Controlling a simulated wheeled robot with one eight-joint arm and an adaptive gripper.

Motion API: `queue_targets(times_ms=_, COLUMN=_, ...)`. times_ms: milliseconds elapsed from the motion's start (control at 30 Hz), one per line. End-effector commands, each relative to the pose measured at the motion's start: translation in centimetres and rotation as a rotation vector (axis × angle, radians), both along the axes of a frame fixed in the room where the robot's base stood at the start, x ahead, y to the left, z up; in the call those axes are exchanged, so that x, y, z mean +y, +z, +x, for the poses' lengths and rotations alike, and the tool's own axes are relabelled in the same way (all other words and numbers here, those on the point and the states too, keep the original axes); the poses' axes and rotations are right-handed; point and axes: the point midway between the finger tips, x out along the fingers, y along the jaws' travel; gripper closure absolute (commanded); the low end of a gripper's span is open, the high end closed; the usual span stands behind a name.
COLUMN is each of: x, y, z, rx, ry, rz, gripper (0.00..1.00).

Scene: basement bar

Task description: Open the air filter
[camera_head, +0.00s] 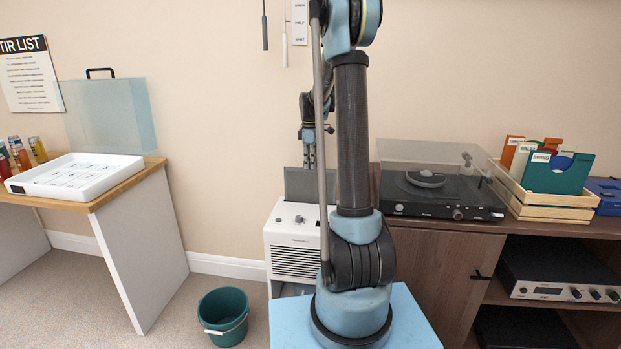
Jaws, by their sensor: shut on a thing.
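My own arm hides the right side of the box and lid, and the exact contact is small in the view.
A green bucket (223,315) stands on the floor left of the air filter. A wooden cabinet (440,285) with a turntable (440,195) and a record crate (545,205) is on the right. A table (150,165) bearing a white tray (132,170) is on the left.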

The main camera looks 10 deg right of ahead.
Motion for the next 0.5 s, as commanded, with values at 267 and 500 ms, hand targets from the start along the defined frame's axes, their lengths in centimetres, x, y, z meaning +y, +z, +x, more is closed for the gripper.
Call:
queue_targets(times_ms=267, x=0.0, y=2.2, z=0.0, rx=-0.001, ry=0.000, rz=0.001, gripper=1.00)
queue_targets(times_ms=500, x=0.0, y=2.3, z=0.1, rx=-0.001, ry=0.000, rz=0.001, gripper=1.00)
